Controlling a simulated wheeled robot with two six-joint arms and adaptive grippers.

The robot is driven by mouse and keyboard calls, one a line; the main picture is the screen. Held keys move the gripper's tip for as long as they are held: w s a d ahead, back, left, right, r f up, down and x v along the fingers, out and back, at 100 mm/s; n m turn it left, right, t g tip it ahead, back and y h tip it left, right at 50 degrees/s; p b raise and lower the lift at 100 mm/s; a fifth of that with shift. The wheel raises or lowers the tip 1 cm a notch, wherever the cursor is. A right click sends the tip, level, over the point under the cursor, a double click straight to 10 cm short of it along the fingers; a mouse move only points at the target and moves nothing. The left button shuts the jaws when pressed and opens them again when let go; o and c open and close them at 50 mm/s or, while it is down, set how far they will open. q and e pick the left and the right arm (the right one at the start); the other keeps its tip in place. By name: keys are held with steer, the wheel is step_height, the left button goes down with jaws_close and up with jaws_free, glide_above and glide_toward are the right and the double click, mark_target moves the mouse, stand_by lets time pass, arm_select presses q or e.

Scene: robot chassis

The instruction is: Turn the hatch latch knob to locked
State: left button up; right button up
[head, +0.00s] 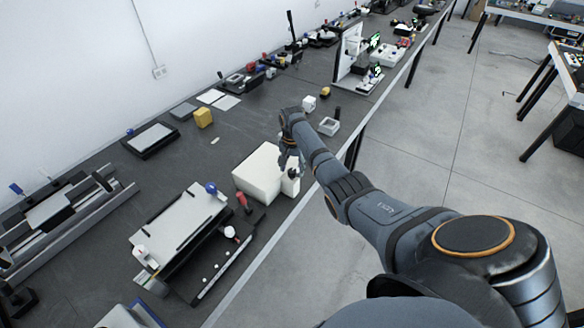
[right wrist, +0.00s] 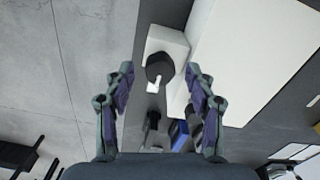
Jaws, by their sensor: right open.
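A black round latch knob (right wrist: 159,66) with a white pointer sits on a small white block (right wrist: 168,41) in the right wrist view. The pointer is towards the lower part of that view. The small block stands against a larger white box (head: 258,174), near the front edge of the bench in the head view. My right gripper (head: 291,160) points down over the knob. In the right wrist view its open fingers (right wrist: 160,70) lie on either side of the knob, apart from it, holding nothing. My left gripper is not in view.
A tray fixture with a blue ball (head: 211,188) and a red-handled piece (head: 244,202) lies nearer on the dark bench (head: 190,160). A grey open box (head: 329,126) and a white cube (head: 309,104) stand beyond. The bench left of the white box is mostly clear.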

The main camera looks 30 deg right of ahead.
steer(key=shift+f, duration=0.15)
steer(key=c, duration=1.2)
steer(key=shift+o, duration=0.2)
